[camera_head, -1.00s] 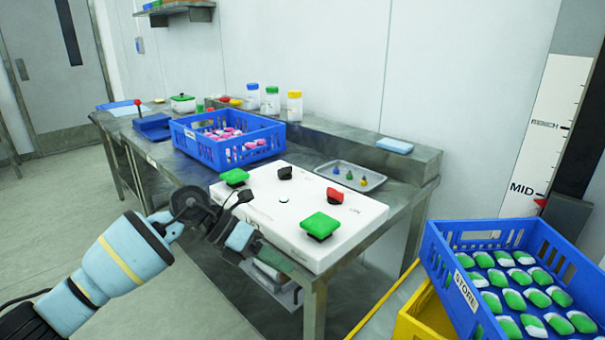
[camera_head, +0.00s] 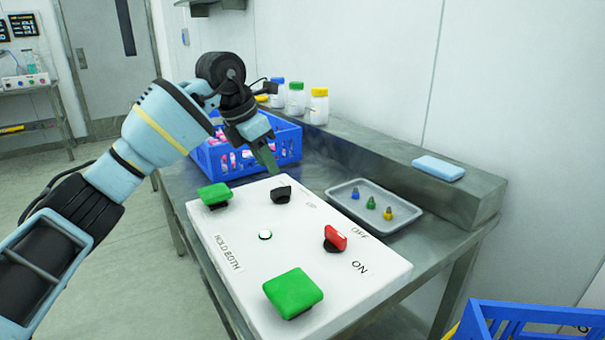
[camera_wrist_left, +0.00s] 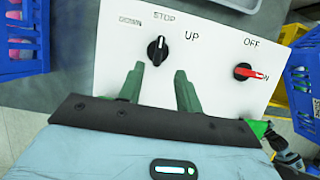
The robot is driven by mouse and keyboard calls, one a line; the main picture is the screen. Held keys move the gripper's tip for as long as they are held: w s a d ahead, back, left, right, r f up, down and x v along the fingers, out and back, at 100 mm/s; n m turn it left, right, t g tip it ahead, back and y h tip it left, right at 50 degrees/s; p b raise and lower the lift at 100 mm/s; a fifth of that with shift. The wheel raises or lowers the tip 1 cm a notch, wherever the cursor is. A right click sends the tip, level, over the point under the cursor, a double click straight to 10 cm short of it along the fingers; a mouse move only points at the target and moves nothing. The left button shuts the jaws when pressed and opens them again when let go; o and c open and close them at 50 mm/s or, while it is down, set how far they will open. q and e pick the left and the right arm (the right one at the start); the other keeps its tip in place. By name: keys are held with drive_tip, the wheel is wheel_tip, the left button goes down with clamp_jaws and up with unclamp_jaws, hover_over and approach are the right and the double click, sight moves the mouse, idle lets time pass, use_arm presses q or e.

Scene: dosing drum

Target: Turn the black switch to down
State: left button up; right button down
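The black switch (camera_head: 281,195) sits on the white panel (camera_head: 232,240), towards its far edge. In the left wrist view the black switch (camera_wrist_left: 157,49) has a white mark pointing roughly at STOP, between the DOWN and UP labels. My left gripper (camera_head: 268,158) is above the panel's far edge, just beyond the switch. In the left wrist view my left gripper (camera_wrist_left: 159,71) is open and empty, with its two green fingers apart and the switch ahead of the gap.
The panel also carries a red switch (camera_head: 335,238) by OFF and ON, and two green buttons (camera_head: 293,292) (camera_head: 214,195). A grey tray (camera_head: 345,202) with small coloured pieces lies beside it. A blue crate (camera_head: 217,160) stands behind.

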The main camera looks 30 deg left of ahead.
sight(280, 188)
use_arm(q)
drive_tip(key=b+x, duration=0.1)
drive_tip(key=x, duration=0.6)
drive_tip(key=shift+w+f, duration=0.1)
drive_tip(key=shift+w, duration=0.1)
idle(0.4)
clamp_jaws()
